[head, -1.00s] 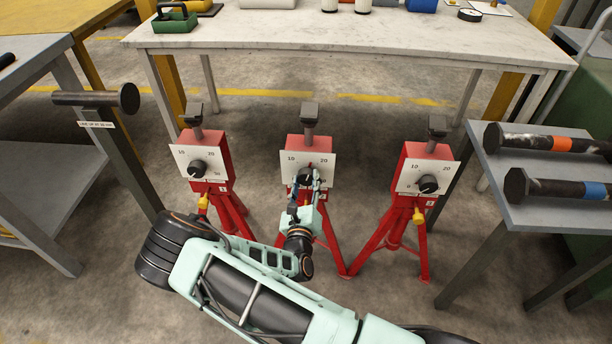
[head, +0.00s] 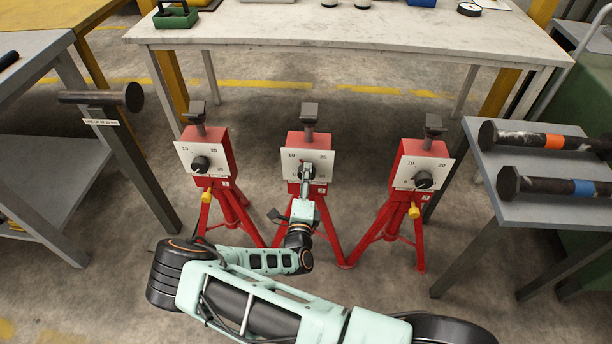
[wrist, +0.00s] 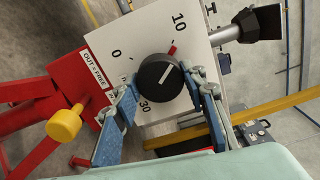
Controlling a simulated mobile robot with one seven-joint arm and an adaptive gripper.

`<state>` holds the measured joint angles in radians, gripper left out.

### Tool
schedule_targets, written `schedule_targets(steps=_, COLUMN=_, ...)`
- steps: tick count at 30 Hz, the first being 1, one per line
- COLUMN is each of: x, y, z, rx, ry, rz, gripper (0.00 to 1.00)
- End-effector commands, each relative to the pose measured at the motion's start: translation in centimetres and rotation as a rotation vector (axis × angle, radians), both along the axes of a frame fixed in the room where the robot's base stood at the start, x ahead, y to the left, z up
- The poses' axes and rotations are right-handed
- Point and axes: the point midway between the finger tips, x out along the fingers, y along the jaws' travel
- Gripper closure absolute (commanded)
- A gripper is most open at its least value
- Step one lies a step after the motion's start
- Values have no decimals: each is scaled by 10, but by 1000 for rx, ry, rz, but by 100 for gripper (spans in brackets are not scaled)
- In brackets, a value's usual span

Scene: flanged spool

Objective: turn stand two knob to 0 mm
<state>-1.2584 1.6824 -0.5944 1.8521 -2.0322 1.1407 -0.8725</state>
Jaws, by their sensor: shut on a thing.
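Stand two (head: 316,143) is the middle of three red tripod stands, with a white dial plate (head: 292,157) on its front. Its black round knob (wrist: 158,80) has a white pointer line slanting up and right in the wrist view. The dial there shows 0 at left, 10 at top and 30 below; a red mark sits by the knob's upper right edge. The 20 is hidden behind a finger. My gripper (head: 306,174) is shut on the knob, one finger on each side. In the head view it covers most of the knob.
Similar stands are at left (head: 229,154) and right (head: 409,147). A yellow pull knob (wrist: 64,124) sits beside an "OUT = FREE" label. A grey table (head: 540,203) with two dark bars is at right. A pale workbench (head: 340,27) stands behind.

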Motion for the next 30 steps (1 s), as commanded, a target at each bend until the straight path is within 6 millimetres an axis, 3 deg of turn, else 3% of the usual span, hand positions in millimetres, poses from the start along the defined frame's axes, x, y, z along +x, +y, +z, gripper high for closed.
schedule_targets(steps=30, x=0, y=0, z=-1, rx=-966, ry=33, rz=0, gripper=85)
